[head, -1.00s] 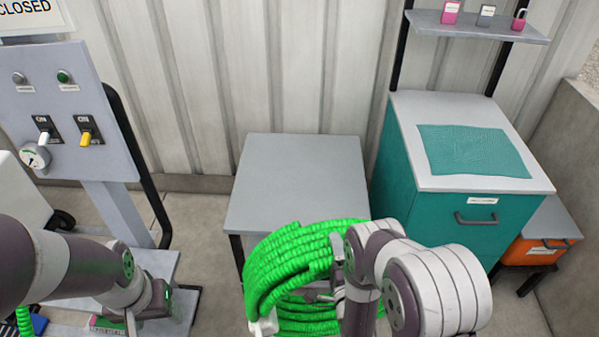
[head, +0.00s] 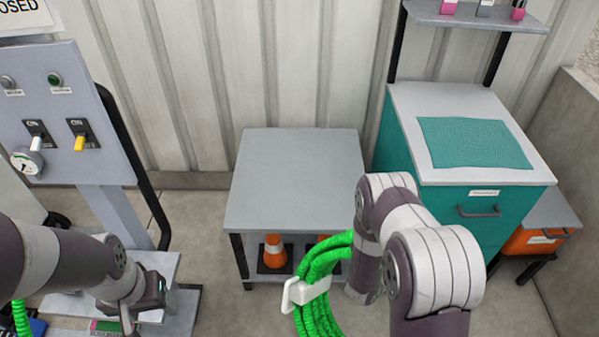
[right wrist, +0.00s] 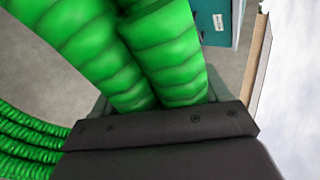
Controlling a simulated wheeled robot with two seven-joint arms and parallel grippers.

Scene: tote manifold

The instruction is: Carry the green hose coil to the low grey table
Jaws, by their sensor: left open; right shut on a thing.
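The green hose coil (head: 320,300) hangs in front of the low grey table (head: 295,180), below the level of its top and apart from it as far as I can see. A white clip or handle (head: 305,291) sits on the coil's left side. My right gripper (right wrist: 160,122) is shut on the coil, whose strands run between its jaws in the right wrist view (right wrist: 130,50). In the head view my right arm hides that gripper and part of the coil. The tabletop is bare. My left gripper (head: 130,318) is open and empty at the lower left.
Orange cones (head: 275,252) stand on the table's lower shelf. A switch panel (head: 65,120) on a stand is at the left. A teal cabinet (head: 400,150) with a teal mat on top is right of the table, beside an orange box (head: 535,242). A corrugated wall stands behind.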

